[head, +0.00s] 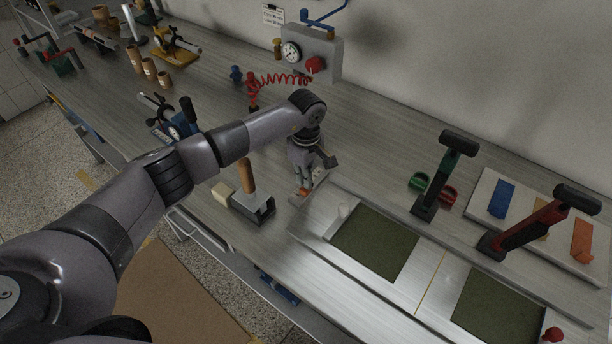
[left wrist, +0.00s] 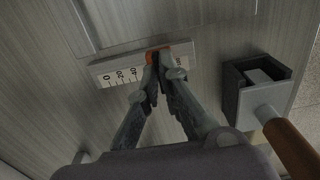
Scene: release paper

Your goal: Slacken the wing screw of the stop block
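My left gripper (head: 303,182) points down at the block. In the left wrist view its fingertips (left wrist: 157,62) come together right at the block, with hardly any gap. They appear closed on the wing screw, which they hide almost wholly. My right gripper is not in view.
A dark open box with a pale block and wooden handle (head: 248,180) stands close left of the gripper. The metal plate with green pads (head: 425,290) lies to the right. Two standing tools (head: 440,175) (head: 535,222) rise beyond it. A gauge box (head: 312,52) stands at the wall.

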